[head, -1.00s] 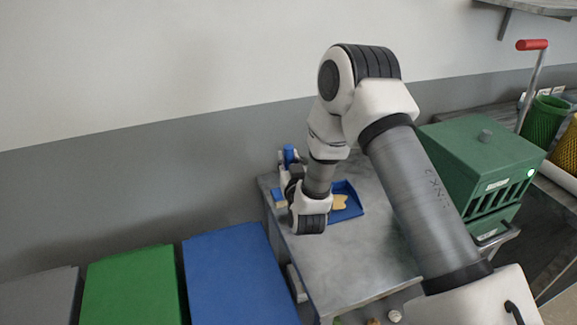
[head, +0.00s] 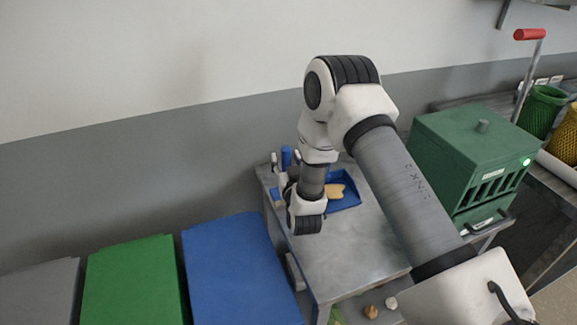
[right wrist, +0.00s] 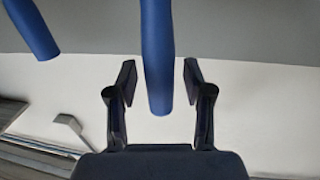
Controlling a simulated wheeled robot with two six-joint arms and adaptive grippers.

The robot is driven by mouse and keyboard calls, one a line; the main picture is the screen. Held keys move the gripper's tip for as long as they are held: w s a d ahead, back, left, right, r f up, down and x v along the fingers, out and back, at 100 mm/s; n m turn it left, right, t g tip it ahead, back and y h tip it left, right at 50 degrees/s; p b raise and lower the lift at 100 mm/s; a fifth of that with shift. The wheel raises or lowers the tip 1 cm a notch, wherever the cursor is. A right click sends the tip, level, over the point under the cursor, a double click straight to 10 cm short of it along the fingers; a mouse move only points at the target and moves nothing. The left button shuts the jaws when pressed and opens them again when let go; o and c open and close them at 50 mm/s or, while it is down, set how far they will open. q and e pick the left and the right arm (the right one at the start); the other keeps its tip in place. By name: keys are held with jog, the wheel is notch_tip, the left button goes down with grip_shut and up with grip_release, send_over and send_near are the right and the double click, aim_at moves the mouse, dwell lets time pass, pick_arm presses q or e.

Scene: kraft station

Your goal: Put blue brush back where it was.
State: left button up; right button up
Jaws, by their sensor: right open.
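A blue upright handle (head: 286,157), which looks like the brush handle, stands at the far left corner of the grey table (head: 350,258). In the right wrist view the blue handle (right wrist: 157,50) hangs into the gap between the two dark fingers. My right gripper (right wrist: 159,78) is open around it, with a visible gap on each side. The handle's other end and any bristles are out of the picture. In the head view my right wrist hides most of the gripper. My left gripper is not in view.
A second blue handle (right wrist: 33,28) shows at upper left in the wrist view. A green slotted box (head: 465,150) stands right. Blue (head: 235,265) and green (head: 133,280) lids are at left.

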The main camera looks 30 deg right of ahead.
jog(key=b+v, duration=0.3)
jog(key=v, duration=0.9)
